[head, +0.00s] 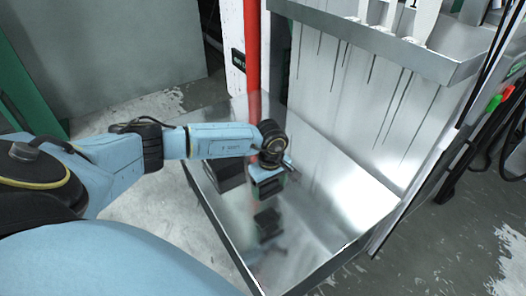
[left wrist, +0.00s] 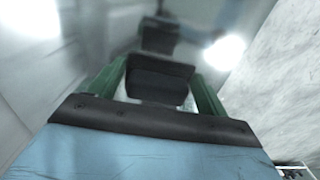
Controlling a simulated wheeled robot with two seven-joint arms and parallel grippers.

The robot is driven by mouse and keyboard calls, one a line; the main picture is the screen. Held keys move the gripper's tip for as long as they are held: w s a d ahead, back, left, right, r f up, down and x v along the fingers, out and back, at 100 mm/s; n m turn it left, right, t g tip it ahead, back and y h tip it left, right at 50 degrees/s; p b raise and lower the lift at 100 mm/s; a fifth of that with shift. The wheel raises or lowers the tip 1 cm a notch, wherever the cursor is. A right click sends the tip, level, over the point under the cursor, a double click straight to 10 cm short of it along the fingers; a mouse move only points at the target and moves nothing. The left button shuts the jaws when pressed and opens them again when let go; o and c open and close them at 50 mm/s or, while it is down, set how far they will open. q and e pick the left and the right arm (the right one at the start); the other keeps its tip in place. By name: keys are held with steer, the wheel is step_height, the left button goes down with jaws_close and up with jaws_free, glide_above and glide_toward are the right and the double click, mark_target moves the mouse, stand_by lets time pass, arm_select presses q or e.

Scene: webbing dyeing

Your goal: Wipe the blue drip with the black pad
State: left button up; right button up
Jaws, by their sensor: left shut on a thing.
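My left gripper (head: 270,189) hangs over the shiny metal tray (head: 335,262), pointing down. In the left wrist view its two green fingers (left wrist: 155,88) are shut on the black pad (left wrist: 160,78). A dark shape below the gripper in the tray looks like the pad's mirror image; the pad appears held above the metal. Several dark drip streaks (head: 383,108) run down the pale upright panel behind the tray. I cannot make out a clearly blue drip in either view. My right gripper is not in view.
A dark block (head: 228,174) sits in the tray, partly behind my left forearm. A red post (head: 252,45) stands at the tray's far corner. A metal ledge (head: 400,48) juts out above the streaks. Cables and a red-and-green handled item (head: 500,98) hang at the right.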

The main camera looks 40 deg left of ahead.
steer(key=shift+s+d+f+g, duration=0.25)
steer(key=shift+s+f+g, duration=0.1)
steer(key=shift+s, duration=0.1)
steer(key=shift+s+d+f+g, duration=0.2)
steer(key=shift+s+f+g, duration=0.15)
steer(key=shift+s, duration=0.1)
